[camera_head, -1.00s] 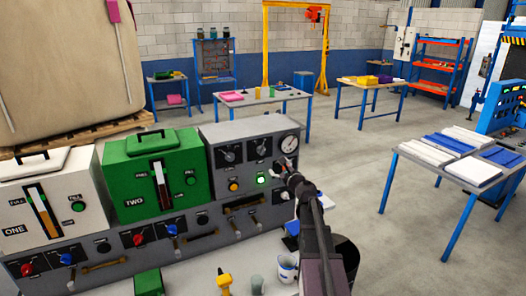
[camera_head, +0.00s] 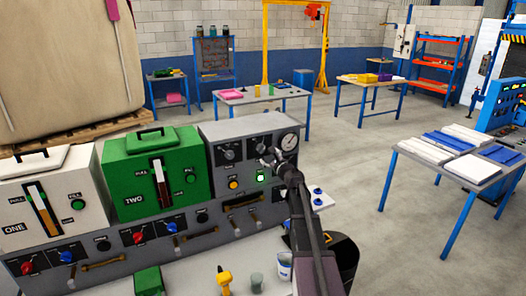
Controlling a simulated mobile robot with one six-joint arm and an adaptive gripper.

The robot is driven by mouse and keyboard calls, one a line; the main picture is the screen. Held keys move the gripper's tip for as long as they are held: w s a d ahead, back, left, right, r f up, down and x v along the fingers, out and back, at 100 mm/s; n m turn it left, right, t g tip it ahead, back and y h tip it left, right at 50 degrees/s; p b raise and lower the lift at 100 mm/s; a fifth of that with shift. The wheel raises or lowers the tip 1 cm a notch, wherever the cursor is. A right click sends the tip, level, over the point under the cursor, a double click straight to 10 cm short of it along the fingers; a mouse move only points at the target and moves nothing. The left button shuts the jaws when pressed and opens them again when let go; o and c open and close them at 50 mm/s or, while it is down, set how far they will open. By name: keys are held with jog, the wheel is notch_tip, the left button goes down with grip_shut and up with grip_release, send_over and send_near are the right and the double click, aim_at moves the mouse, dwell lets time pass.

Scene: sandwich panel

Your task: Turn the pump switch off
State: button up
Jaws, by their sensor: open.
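The grey control box (camera_head: 243,165) at centre carries two black rotary knobs with labels too small to read. The left knob (camera_head: 230,153) is clear in view; the right knob (camera_head: 262,146) sits just above my gripper. I cannot tell which one is the pump switch. A green lamp (camera_head: 261,178) glows below, and a yellow button (camera_head: 233,184) sits left of it. My gripper (camera_head: 268,161) is open in front of the box's right half, close to the right knob. Whether it touches the knob cannot be told.
A round gauge (camera_head: 289,142) is right of the gripper. Green tank TWO (camera_head: 155,180) and white tank ONE (camera_head: 45,195) stand left on the same panel. A yellow tool (camera_head: 224,281) and cups lie on the bench in front.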

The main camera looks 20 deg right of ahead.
aim_at(263, 150)
jog(key=shift+w+a, duration=0.15)
jog(key=shift+w, duration=3.25)
jog(key=c, duration=1.1)
